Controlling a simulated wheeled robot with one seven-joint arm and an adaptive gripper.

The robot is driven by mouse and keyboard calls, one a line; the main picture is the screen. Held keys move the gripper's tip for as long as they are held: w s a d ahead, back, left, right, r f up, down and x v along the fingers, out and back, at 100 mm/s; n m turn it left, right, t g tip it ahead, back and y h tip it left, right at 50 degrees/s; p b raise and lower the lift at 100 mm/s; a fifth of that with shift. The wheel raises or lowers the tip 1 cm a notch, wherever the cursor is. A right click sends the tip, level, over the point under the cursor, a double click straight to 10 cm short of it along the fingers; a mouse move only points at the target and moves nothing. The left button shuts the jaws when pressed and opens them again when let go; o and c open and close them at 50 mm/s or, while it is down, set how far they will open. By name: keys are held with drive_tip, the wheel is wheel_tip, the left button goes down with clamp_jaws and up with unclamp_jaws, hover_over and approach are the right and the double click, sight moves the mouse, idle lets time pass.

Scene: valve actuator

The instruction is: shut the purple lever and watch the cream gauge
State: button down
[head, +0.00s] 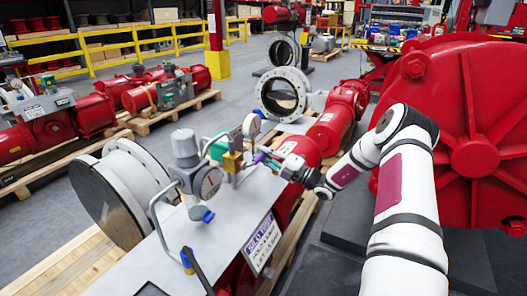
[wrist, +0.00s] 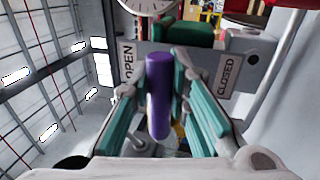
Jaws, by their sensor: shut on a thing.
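The purple lever (wrist: 158,95) stands upright in the middle of the wrist view, between the teal pads of my gripper (wrist: 162,84). The gripper is shut on it. An OPEN label (wrist: 128,62) is on the plate to its left and a CLOSED label (wrist: 228,74) to its right; the lever is between them. In the head view my gripper (head: 270,162) reaches the lever (head: 259,157) from the right. A pale round gauge (head: 251,126), likely the cream one, stands just above the lever; its reading is too small to tell. A cut-off dial (wrist: 150,5) shows in the wrist view.
A second gauge (head: 210,183) and a grey regulator (head: 186,150) stand left of the lever on a grey plate (head: 215,235). A brass block (head: 232,162) is close by the lever. A large red flanged body (head: 470,130) stands behind my arm. Open floor lies beyond, at left.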

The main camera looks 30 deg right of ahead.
drive_tip(key=shift+f+m, duration=0.3)
drive_tip(key=shift+m, duration=0.1)
drive_tip(key=c, duration=1.5)
unclamp_jaws()
drive_tip(key=shift+s+d, duration=0.1)
drive_tip(key=v, duration=1.1)
drive_tip(key=shift+s+f, duration=0.15)
drive_tip(key=shift+s, duration=0.25)
